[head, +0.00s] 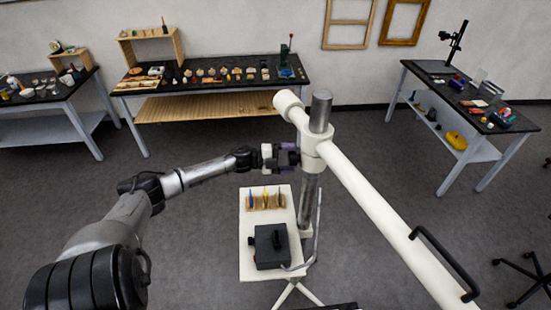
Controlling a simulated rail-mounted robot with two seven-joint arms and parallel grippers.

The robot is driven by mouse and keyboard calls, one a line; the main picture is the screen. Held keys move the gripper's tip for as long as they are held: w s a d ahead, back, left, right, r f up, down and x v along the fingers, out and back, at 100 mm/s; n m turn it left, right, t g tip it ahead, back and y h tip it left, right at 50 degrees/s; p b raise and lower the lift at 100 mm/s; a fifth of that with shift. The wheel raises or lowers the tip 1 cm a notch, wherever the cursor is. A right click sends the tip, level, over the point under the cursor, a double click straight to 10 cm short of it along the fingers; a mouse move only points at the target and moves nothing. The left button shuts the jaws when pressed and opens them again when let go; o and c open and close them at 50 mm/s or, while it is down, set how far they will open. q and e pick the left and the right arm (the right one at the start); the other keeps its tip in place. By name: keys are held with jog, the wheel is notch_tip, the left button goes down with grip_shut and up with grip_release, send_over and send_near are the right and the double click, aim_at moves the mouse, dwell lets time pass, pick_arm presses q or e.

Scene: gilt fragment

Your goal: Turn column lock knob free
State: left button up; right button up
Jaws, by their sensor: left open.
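A metal column (311,190) stands upright in the middle, with a white collar (312,147) around it and a long white boom (372,197) crossing it. The column lock knob cannot be made out clearly. It may be among the dark and purple parts on the collar's left side, where the gripper covers much of the view. My left gripper (287,158) comes in from the left and is open, close beside the collar. I cannot tell whether it touches anything. My right gripper is not in view.
A white stand tray (245,217) below the gripper holds a dark box (271,246) and a small wooden rack (265,201). A bent metal bar (315,235) rises beside the column. Workbenches line the wall; open floor lies between.

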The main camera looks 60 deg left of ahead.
pick_arm(q)
jog(key=b+v, duration=0.2)
jog(key=v, duration=1.1)
jog(key=shift+s+a, duration=0.2)
jog(key=shift+s, duration=0.1)
dwell(0.4)
